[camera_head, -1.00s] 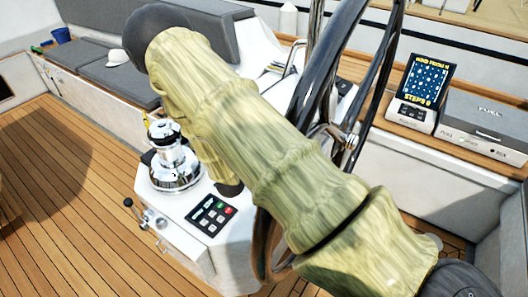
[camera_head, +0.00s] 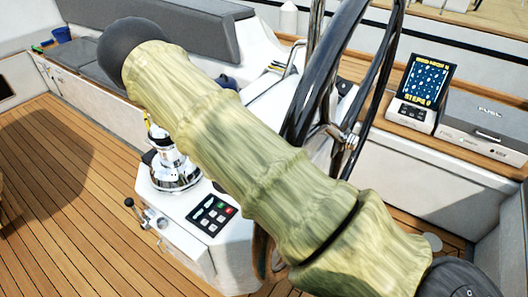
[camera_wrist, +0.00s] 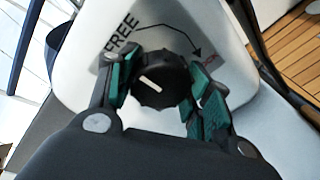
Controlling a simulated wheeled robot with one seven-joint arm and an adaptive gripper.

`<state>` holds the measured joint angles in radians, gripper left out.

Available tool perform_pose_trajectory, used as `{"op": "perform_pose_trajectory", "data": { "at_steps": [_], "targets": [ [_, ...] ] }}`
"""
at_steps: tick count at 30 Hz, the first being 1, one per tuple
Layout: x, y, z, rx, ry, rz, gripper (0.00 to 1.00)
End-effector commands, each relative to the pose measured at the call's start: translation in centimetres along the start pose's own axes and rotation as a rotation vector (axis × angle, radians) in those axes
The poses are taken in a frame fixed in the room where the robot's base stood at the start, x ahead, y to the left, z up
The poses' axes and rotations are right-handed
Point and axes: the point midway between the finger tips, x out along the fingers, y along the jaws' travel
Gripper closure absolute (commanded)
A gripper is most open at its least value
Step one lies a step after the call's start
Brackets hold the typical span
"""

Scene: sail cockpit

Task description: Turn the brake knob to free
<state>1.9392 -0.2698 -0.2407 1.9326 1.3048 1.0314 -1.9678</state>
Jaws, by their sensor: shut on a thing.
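In the wrist view, the brake knob (camera_wrist: 158,92) is black and ridged with a short white mark on its face. The mark slants from upper left to lower right. The knob sits on a white panel (camera_wrist: 160,22) with the word FREE (camera_wrist: 122,35) at upper left of the knob. My gripper (camera_wrist: 164,80) is shut on the knob, one teal-padded finger at each side. In the head view my arm hides the knob and gripper.
In the head view, a steering wheel (camera_head: 318,75) stands close beside my arm. A white pedestal with a winch (camera_head: 172,172) and keypad (camera_head: 213,215) is below it. A display (camera_head: 424,83) is at right. Open teak deck (camera_head: 70,190) lies at left.

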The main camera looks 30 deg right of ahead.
Motion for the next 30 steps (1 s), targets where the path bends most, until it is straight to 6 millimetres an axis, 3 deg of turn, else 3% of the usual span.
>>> {"op": "perform_pose_trajectory", "data": {
  "at_steps": [13,14,17,30],
  "targets": [
    [-0.07,-0.27,-0.05,-0.013,0.0,-0.004,0.74],
    [-0.07,-0.27,-0.05,-0.013,0.0,-0.004,0.48],
    [-0.07,-0.25,-0.04,-0.012,0.0,-0.004,0.3],
    [-0.51,-0.07,-0.04,-0.01,0.0,-0.002,0.28]
  ]
}}
